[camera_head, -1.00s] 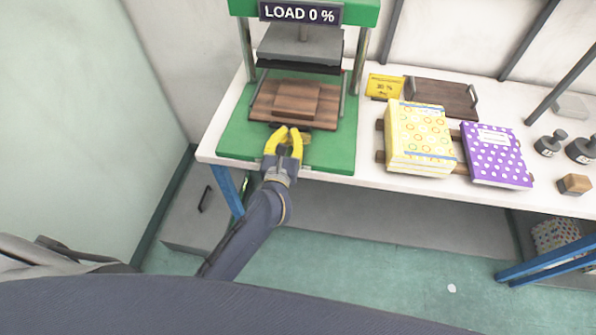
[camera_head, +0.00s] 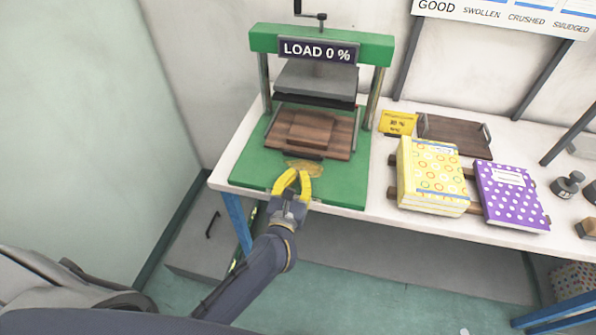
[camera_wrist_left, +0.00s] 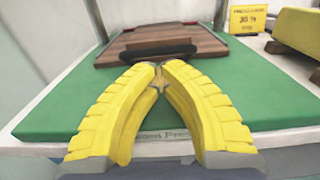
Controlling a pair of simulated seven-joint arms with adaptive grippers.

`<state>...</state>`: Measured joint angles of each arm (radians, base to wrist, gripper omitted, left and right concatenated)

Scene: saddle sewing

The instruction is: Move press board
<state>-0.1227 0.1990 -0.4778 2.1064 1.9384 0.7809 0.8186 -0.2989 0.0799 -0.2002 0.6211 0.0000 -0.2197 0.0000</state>
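A brown wooden press board (camera_head: 290,142) with a smaller raised wooden block (camera_head: 312,127) on it lies on the green press base (camera_head: 250,172), under the raised grey platen (camera_head: 318,80). The board and its dark front handle (camera_wrist_left: 150,50) show in the left wrist view. My left gripper (camera_head: 297,172) is in front of the board, over the base's front part. Its yellow fingertips (camera_wrist_left: 158,68) meet, with nothing seen between them, and appear short of the handle. A second dark board (camera_head: 452,137) with metal handles lies right of the press. My right gripper is not in view.
A yellow-patterned book stack (camera_head: 430,172) and a purple dotted book (camera_head: 510,192) lie right of the press. A yellow card (camera_head: 397,122) stands behind them. Dark weights (camera_head: 567,186) sit farther right. The press posts (camera_head: 372,92) flank the board. The display (camera_head: 317,50) reads LOAD 0 %.

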